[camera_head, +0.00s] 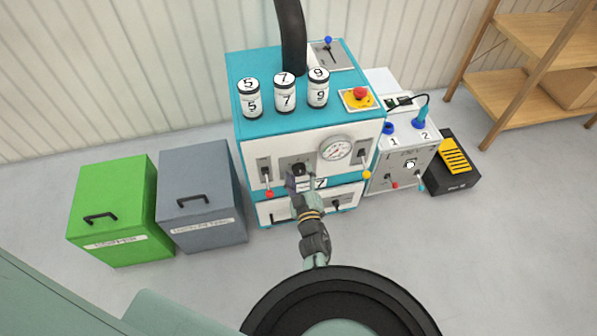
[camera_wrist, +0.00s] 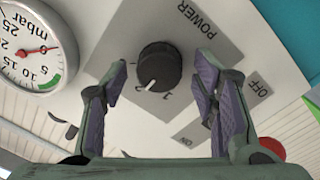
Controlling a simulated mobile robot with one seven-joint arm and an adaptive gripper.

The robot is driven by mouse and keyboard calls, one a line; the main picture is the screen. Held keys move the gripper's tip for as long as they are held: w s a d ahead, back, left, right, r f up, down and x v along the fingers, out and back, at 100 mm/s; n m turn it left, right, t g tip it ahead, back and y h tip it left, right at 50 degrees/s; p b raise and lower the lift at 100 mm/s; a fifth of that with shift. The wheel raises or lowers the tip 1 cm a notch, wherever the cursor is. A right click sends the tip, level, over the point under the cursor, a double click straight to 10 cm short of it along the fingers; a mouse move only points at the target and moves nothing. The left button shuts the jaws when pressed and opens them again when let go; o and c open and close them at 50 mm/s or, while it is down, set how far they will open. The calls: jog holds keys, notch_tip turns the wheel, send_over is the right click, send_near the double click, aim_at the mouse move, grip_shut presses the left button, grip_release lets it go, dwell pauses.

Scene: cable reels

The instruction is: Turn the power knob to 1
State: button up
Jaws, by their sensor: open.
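The power knob (camera_wrist: 158,66) is a black round knob on a grey plate marked POWER. In the wrist view, which is upside down, its white pointer line points down and slightly left. My gripper (camera_wrist: 161,78) is open, one finger on each side of the knob, with gaps between the pads and the knob. In the head view my gripper (camera_head: 294,181) is at the front of the teal and white machine (camera_head: 258,150), partly covering the knob (camera_head: 299,168).
A pressure gauge (camera_head: 337,148) is right of the knob in the head view. Green (camera_head: 115,215) and grey (camera_head: 205,195) boxes stand at left. A smaller white unit (camera_head: 400,165) stands at right.

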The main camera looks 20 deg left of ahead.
jog(key=shift+c, duration=0.6)
jog(key=c, duration=1)
jog(key=shift+c, duration=0.2)
jog(key=shift+n, duration=0.3)
jog(key=n+b, duration=0.2)
jog(key=n, duration=0.2)
jog(key=shift+f, duration=0.1)
jog(key=shift+n+y+b, duration=0.3)
jog(key=shift+n+b, duration=0.7)
jog(key=shift+n, duration=1.8)
jog(key=o, duration=1.2)
jog(key=shift+c, duration=0.2)
